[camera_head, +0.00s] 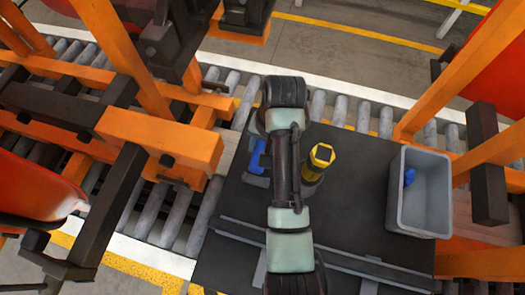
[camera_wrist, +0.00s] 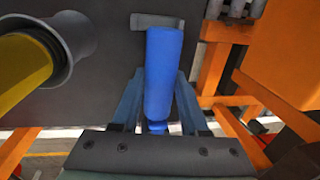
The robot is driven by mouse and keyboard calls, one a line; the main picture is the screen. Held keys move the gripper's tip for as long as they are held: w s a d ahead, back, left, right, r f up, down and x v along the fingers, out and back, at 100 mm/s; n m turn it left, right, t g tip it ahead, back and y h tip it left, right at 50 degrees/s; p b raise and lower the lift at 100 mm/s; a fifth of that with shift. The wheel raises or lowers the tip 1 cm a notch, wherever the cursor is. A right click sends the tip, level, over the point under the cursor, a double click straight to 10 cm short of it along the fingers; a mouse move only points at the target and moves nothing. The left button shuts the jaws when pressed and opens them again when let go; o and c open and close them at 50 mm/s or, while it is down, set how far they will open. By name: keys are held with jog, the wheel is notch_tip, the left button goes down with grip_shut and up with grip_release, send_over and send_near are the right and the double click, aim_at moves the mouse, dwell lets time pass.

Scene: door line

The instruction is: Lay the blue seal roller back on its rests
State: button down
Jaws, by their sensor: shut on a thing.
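The blue seal roller (camera_wrist: 163,75) is between the two fingers of my gripper (camera_wrist: 160,95) in the wrist view, and the gripper is shut on it. Its far end overlaps a grey fitting (camera_wrist: 154,21) on the dark surface, perhaps a rest; I cannot tell whether they touch. In the head view, a blue shape (camera_head: 258,156) shows just left of my arm, beside grey fittings (camera_head: 257,181) on the dark tabletop (camera_head: 345,220). I cannot tell whether it is the roller or part of my gripper. My arm hides much of that spot.
A yellow tool (camera_head: 321,157) stands in a dark round holder right of my arm, and is close by in the wrist view (camera_wrist: 25,65). A grey bin (camera_head: 420,219) with a small blue item (camera_head: 409,176) stands at the right. Orange frames (camera_head: 165,140) flank the roller conveyor.

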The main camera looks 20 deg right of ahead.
notch_tip(320, 180, down, 3)
jog(key=shift+f+p, duration=0.1)
jog(key=shift+p, duration=0.65)
jog(key=shift+f, duration=0.25)
jog(key=shift+f, duration=0.3)
jog(key=shift+c, duration=2.1)
grip_release()
jog(key=shift+b, duration=0.45)
